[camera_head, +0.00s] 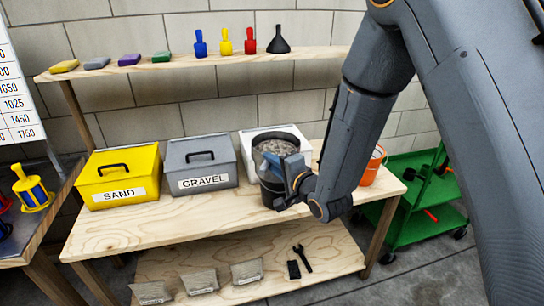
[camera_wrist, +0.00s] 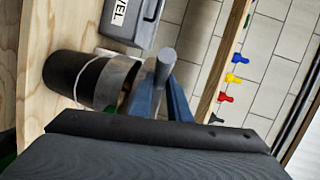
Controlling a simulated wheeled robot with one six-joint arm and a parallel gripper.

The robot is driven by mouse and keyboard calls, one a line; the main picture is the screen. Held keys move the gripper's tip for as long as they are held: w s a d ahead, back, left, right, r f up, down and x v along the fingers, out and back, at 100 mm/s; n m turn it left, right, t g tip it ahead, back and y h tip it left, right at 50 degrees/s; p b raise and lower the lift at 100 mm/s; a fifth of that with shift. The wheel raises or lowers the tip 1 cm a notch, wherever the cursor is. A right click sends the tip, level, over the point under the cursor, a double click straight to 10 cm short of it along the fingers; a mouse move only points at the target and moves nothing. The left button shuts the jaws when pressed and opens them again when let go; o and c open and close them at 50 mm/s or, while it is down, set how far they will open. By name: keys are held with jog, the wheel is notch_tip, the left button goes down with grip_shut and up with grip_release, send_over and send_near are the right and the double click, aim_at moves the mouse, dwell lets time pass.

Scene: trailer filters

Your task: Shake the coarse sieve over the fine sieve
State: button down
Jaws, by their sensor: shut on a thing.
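A round sieve (camera_head: 281,147) with grey, stony material inside sits at the top of a dark cylinder (camera_head: 268,190) on the bench. In the wrist view the sieve shows as a grey metal band (camera_wrist: 122,78) at the end of the black cylinder (camera_wrist: 72,75). My gripper (camera_head: 297,178) is at its right side. The blue fingers (camera_wrist: 162,88) are shut on the sieve's grey handle (camera_wrist: 166,60). I cannot tell whether the sieve touches what is below it. A separate fine sieve cannot be made out; the fingers and sieve hide part of the stack.
A yellow SAND box (camera_head: 120,168), a grey GRAVEL box (camera_head: 196,153) and a white box (camera_head: 248,148) stand close by on the bench (camera_head: 150,222). An orange bucket (camera_head: 371,172) stands to the right, partly behind my arm. The bench front is clear.

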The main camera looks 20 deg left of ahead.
aim_at(277, 153)
jog(key=shift+w+b, duration=0.8)
jog(key=shift+w, duration=1.95)
jog(key=shift+s+a+r+p, duration=0.15)
jog(key=shift+s+p, duration=0.2)
jog(key=shift+s, duration=1.15)
